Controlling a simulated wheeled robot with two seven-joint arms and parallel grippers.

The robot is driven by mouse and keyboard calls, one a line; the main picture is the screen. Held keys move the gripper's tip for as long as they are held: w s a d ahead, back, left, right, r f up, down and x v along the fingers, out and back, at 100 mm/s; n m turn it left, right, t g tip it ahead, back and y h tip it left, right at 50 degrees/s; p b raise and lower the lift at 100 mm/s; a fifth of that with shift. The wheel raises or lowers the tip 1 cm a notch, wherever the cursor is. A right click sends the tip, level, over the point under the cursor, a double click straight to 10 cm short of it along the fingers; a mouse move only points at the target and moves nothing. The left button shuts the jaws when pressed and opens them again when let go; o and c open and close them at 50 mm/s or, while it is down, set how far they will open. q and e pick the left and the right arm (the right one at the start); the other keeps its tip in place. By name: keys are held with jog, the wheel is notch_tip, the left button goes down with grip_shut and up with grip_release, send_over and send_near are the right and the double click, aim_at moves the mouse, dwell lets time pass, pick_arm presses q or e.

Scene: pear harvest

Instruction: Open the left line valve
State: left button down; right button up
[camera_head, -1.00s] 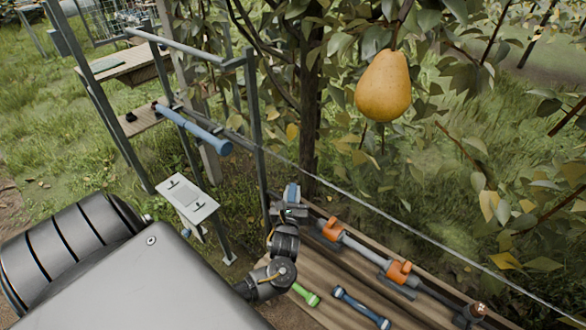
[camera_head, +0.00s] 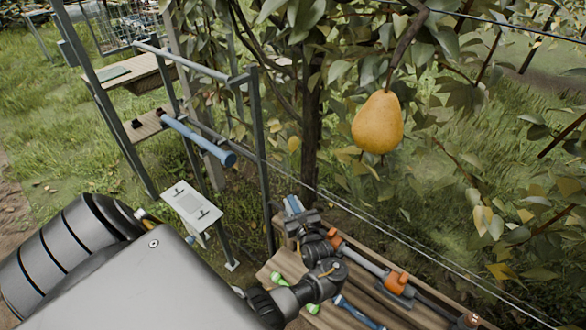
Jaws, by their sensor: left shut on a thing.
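My left gripper (camera_head: 300,216) is at the far left corner of the wooden bench (camera_head: 291,262), at the left end of a grey pipe. Its jaws are shut at a small blue-and-pale piece (camera_head: 292,205); I cannot tell clearly what that piece is. Two orange valve pieces sit on the pipe. The left orange piece (camera_head: 335,238) is right beside my gripper and partly covered by my arm. The right orange piece (camera_head: 397,281) is clear of it. My wrist and forearm hide part of the bench and pipe. My right gripper is not in view.
A green-ended tool (camera_head: 312,307) and a blue-ended tool (camera_head: 356,312) lie on the bench, partly behind my arm. A ripe pear (camera_head: 378,122) hangs above. A metal frame post (camera_head: 262,160) stands left of the bench, beside a small pale stand (camera_head: 190,205).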

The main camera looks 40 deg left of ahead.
pick_arm(q)
jog(key=shift+r, duration=0.1)
jog(key=c, duration=1.3)
grip_release()
